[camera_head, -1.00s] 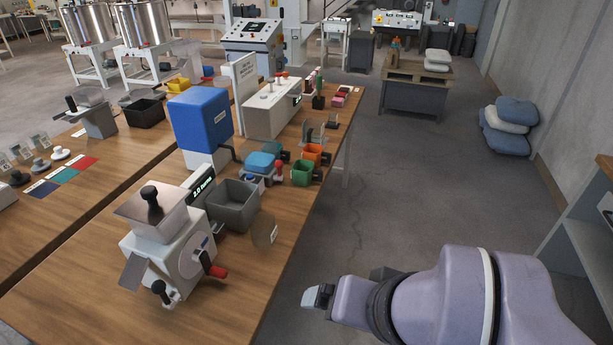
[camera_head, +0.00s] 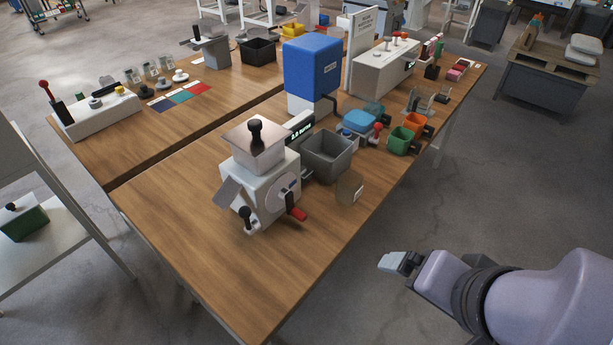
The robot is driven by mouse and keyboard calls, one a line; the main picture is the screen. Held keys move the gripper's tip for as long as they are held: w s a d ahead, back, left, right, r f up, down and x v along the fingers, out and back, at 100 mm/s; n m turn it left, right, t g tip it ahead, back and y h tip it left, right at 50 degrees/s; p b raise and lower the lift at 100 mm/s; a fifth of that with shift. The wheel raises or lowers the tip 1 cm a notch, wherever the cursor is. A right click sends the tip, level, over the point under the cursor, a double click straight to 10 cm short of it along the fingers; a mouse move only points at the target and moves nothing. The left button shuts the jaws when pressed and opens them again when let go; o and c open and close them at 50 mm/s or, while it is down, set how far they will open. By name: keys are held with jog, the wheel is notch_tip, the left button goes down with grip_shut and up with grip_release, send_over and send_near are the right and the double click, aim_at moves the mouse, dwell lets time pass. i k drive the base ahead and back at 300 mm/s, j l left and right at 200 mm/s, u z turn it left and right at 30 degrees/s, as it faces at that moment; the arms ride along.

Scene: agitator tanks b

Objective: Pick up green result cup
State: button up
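My gripper (camera_head: 394,262) is at the lower right, off the table's edge, well in front of and below the green cup in the picture. It is apart from everything. Its fingers are seen from the side, so their gap does not show.
A blue box machine (camera_head: 312,72) and a white device (camera_head: 384,68) stand behind.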

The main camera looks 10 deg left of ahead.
aim_at(400, 140)
jog(key=i+l+u, duration=0.1)
jog(key=i, duration=0.35)
jog(key=i+l, duration=0.2)
jog(key=i, duration=0.25)
jog(key=i+l+u, duration=0.15)
jog(key=i, duration=0.3)
jog(key=i+l, duration=0.25)
jog(key=i, duration=0.2)
jog(key=u, duration=0.05)
